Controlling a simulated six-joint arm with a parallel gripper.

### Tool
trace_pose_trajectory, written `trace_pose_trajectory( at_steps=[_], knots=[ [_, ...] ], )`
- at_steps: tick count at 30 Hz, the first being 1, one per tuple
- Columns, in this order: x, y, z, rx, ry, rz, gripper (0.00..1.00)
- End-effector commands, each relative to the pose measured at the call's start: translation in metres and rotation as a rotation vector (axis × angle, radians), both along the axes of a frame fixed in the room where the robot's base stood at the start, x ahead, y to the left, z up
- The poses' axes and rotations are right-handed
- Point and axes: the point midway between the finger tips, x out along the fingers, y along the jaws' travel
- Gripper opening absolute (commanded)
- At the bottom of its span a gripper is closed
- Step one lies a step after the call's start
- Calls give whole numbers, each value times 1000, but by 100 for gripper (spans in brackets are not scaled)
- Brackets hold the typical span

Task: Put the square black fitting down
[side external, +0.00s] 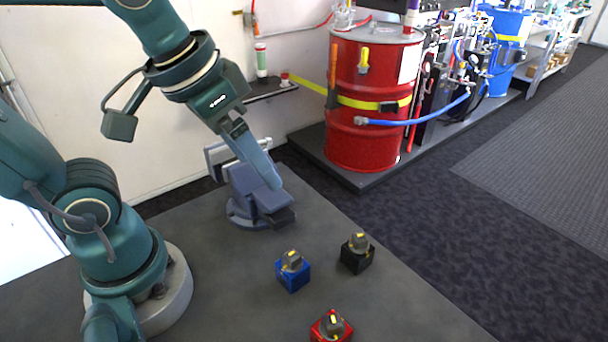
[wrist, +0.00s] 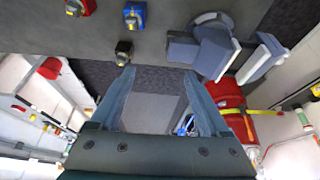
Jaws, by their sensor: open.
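The square black fitting (side external: 357,258) stands upright on the grey table, with a grey knob and yellow mark on top. It also shows in the wrist view (wrist: 123,54), above and just left of the left fingertip. My gripper (side external: 274,185) is raised over the table, in front of or above the blue-grey vise (side external: 248,207) in the side view; the depth between them is hard to tell. In the wrist view my gripper (wrist: 159,71) has its fingers wide apart with nothing between them. The fitting is apart from the fingers.
A blue fitting (side external: 292,276) and a red fitting (side external: 331,329) stand on the table (side external: 225,290) near the black one. The vise is behind them. A red drum (side external: 370,135) stands on a dark platform beyond the table. Table room is clear left of the fittings.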

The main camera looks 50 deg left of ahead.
Motion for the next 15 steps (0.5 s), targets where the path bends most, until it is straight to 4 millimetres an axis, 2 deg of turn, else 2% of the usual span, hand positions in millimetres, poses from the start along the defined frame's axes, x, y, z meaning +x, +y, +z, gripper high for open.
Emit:
trace_pose_trajectory(
  at_steps=[3,6,15],
  knots=[
    [-17,7,-10,12,-54,5,79],
    [-24,10,-16,21,-79,6,79],
    [-27,12,-20,25,-90,6,79]
  ],
)
